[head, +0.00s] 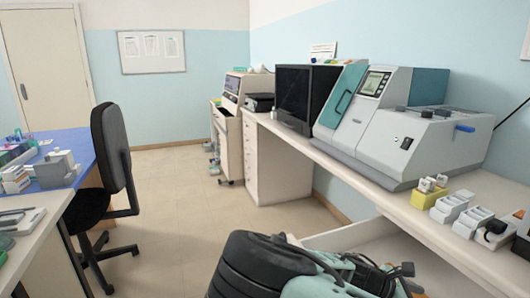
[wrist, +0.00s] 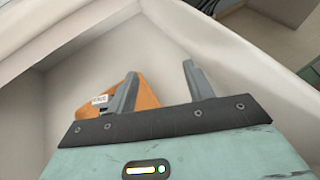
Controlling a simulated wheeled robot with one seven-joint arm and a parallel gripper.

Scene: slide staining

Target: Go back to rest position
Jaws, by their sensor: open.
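My gripper (wrist: 160,70) shows in the wrist view with two grey fingers set wide apart and nothing between their tips. In the head view my dark and pale green arm is folded low at the bottom middle, and I cannot make out the fingers there. An orange thing with a small white label (wrist: 148,95) lies beyond the fingers in the wrist view, partly hidden by the left finger. I cannot tell whether it touches the finger.
A bench at the right carries a large grey-green machine (head: 425,140), a dark monitor (head: 290,98), a yellow holder (head: 424,200) and several white holders. A black chair (head: 113,145) stands by the blue-topped table (head: 85,145) at left. The floor (head: 180,195) between is clear.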

